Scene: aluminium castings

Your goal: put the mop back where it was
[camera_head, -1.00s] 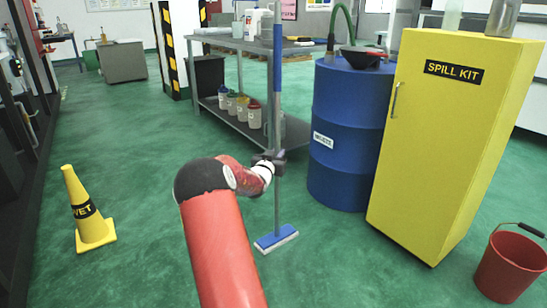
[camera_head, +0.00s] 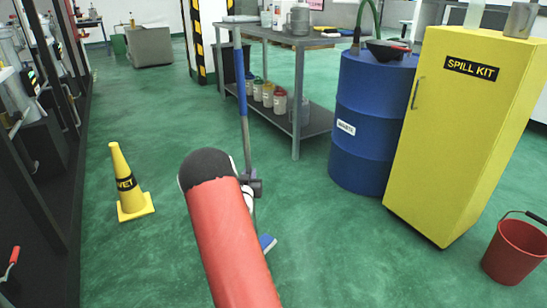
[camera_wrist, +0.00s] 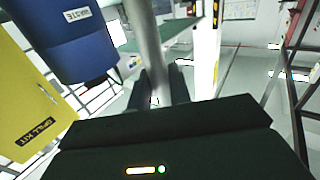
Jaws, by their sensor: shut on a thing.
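The mop (camera_head: 243,110) has a long handle, blue at the top and grey lower down, and a blue and white head. My gripper (camera_head: 254,186) is shut on the handle and holds the mop nearly upright, with a slight tilt, in front of the grey workbench. My red arm hides part of the handle and most of the mop head; a blue corner of the head shows at its right side. In the wrist view the grey handle (camera_wrist: 150,50) runs between the two dark fingers of my gripper (camera_wrist: 160,85).
A yellow wet-floor cone (camera_head: 130,187) stands on the left. A grey workbench (camera_head: 297,85) with several pots on its shelf is behind the mop. A blue drum (camera_head: 362,125), a yellow spill kit cabinet (camera_head: 450,140) and a red bucket (camera_head: 515,250) stand right.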

